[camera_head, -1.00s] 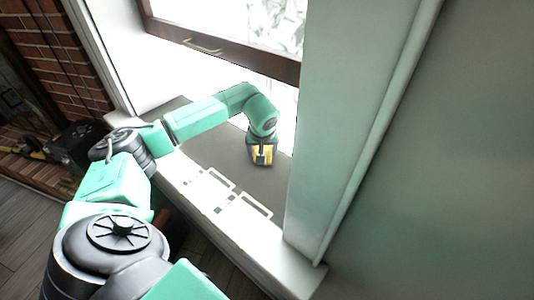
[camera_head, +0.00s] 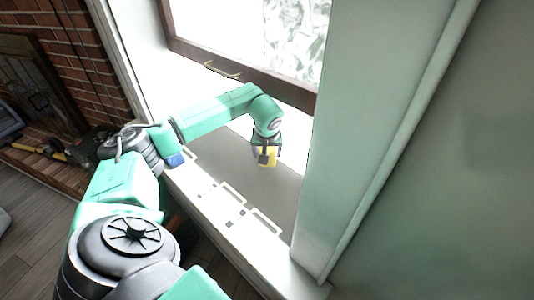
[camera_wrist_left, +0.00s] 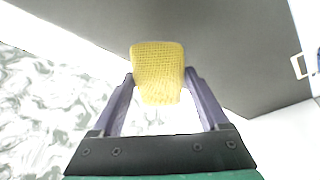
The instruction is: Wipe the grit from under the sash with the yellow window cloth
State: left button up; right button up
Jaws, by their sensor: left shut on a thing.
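The yellow window cloth (camera_head: 266,157) is held in my left gripper (camera_head: 265,150) over the far part of the grey sill (camera_head: 238,152). The wrist view shows the cloth (camera_wrist_left: 158,72) bunched between the two fingers of the gripper (camera_wrist_left: 158,85). I cannot tell if the cloth touches the sill. The brown wooden sash (camera_head: 262,82) with its brass handle (camera_head: 221,70) stands raised, with a bright gap below it. No grit can be made out on the sill; the arm and cloth hide part of it. My right gripper is out of view.
Pale rectangular frames (camera_head: 232,195) lie along the white front ledge (camera_head: 262,245). A pale upright casing (camera_head: 360,130) closes off the right. A brick hearth (camera_head: 70,60) is at left.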

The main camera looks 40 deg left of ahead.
pick_arm(q)
jog(key=shift+r, duration=0.5)
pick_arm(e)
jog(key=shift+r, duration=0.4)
pick_arm(q)
notch_tip(320, 180, up, 3)
jog(key=p, duration=0.3)
jog(key=shift+r, duration=0.15)
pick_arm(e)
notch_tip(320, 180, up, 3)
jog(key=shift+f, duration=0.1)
pick_arm(q)
jog(key=shift+f, duration=0.2)
jog(key=shift+s, duration=0.1)
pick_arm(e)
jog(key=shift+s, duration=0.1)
